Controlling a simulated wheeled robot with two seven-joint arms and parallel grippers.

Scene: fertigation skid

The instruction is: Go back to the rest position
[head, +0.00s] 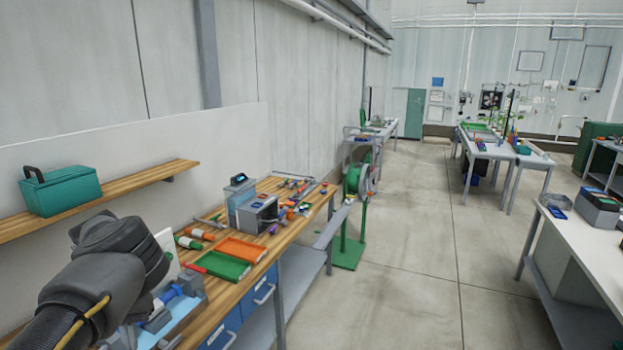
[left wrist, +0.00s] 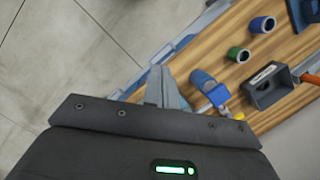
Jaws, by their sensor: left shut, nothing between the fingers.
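My left arm (head: 105,265) comes in from the lower left in the head view, over the near end of the wooden workbench (head: 225,292). In the left wrist view my left gripper (left wrist: 165,84) shows its grey fingers together, with nothing between them. It points down past the bench edge, with floor to the left and bench top to the right. A blue cylindrical part (left wrist: 203,80) lies just to the right of the fingers, and I cannot tell how far below. My right gripper is in neither view.
On the bench are a green tray (head: 217,265), an orange tray (head: 242,249) and a grey machine (head: 258,213). A teal toolbox (head: 60,190) stands on the wall shelf (head: 135,183). A green stand (head: 349,250) is beyond the bench. The aisle floor (head: 410,265) is clear.

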